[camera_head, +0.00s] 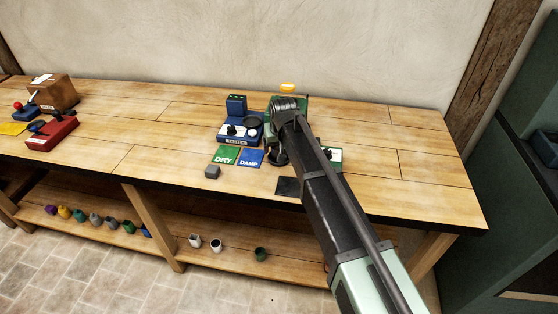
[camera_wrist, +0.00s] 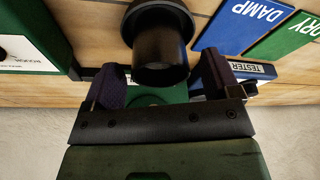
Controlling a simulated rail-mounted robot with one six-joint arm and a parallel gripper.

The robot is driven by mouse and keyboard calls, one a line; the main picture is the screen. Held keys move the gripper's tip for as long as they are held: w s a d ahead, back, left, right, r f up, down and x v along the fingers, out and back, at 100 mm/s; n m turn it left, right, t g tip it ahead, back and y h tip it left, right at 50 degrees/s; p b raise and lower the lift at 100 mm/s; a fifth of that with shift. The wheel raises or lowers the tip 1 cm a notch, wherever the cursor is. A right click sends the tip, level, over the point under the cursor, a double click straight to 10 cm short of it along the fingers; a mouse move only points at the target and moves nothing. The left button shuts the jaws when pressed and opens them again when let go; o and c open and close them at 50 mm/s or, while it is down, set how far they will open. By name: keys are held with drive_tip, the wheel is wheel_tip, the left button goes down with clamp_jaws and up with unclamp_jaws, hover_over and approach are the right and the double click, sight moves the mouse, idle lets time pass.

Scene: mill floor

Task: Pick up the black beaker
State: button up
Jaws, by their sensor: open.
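My gripper (camera_wrist: 162,75) is open, with one finger to the left of the beaker's near end and one to the right. I see a gap at the right side; contact on the left cannot be told. In the head view my arm covers most of this spot, and a dark shape (camera_head: 278,157) beside the arm may be the beaker or part of my gripper.
Near my gripper are a green machine (camera_wrist: 60,30), the blue tester (camera_head: 240,130), the green DRY card (camera_head: 227,155) and the blue DAMP card (camera_head: 251,158). A grey block (camera_head: 212,171) and a black square (camera_head: 287,187) lie near the front edge. The bench's left middle is clear.

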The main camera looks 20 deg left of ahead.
drive_tip(key=b+x, duration=0.1)
drive_tip(key=x, duration=0.2)
drive_tip(key=shift+s, duration=0.1)
drive_tip(key=shift+r, duration=0.25)
drive_tip(key=c, duration=1.1)
wheel_tip(320, 180, up, 20)
drive_tip(key=p, duration=2)
drive_tip(key=shift+r, duration=0.15)
